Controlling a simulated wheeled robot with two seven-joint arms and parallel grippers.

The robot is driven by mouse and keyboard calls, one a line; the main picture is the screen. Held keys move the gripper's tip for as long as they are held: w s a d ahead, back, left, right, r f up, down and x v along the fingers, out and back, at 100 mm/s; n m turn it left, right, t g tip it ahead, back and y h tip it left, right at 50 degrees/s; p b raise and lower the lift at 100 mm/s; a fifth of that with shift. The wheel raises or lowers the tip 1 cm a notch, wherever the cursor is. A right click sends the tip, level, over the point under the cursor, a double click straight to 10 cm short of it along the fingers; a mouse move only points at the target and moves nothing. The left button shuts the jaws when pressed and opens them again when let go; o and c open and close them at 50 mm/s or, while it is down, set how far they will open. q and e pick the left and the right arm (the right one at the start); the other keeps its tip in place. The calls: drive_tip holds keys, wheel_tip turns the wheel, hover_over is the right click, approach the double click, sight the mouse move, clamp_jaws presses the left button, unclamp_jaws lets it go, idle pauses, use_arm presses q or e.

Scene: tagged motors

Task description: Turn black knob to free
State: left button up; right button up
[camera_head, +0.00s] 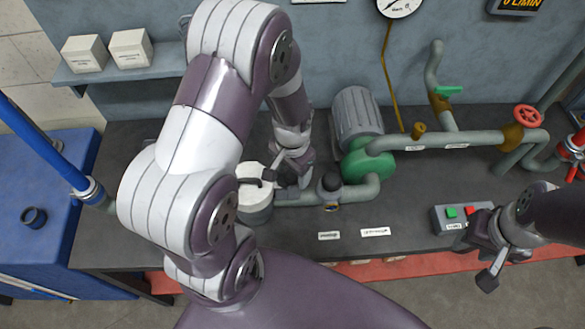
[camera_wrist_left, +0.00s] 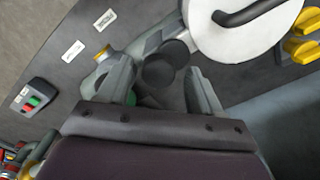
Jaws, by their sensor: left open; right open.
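In the left wrist view, dark round parts that look like the knob (camera_wrist_left: 158,73) show between the fingers. My left gripper (camera_head: 289,172) is open, pointing down between the canister and the knob, with no visible grip on either. Its fingers also show in the left wrist view (camera_wrist_left: 162,88). Whether they touch the knob cannot be told. The knob's pointer is not readable. My right gripper (camera_head: 480,262) is open and empty, beside the button box.
The button box (camera_head: 460,217) has green and red buttons. Two white tags (camera_head: 329,236) (camera_head: 375,232) lie on the dark bench front. A red valve wheel (camera_head: 527,116) is on the right pipe. The canister's black handle (camera_wrist_left: 250,12) is close to my left gripper.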

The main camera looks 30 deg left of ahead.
use_arm(q)
drive_tip(key=shift+w+d, duration=0.1)
drive_tip(key=shift+d, duration=0.05)
drive_tip(key=c, duration=0.8)
drive_tip(key=shift+c, duration=1.3)
drive_tip(key=shift+n, duration=0.3)
drive_tip(key=n+p, duration=0.1)
drive_tip(key=n, duration=0.2)
drive_tip(key=n+p, duration=0.1)
drive_tip(key=n, duration=0.3)
drive_tip(key=shift+n, duration=0.3)
drive_tip(key=n, duration=0.3)
drive_tip(key=shift+n+p, duration=0.3)
drive_tip(key=shift+p, duration=0.05)
drive_tip(key=shift+n, duration=1.9)
drive_tip(key=shift+n+p, duration=0.3)
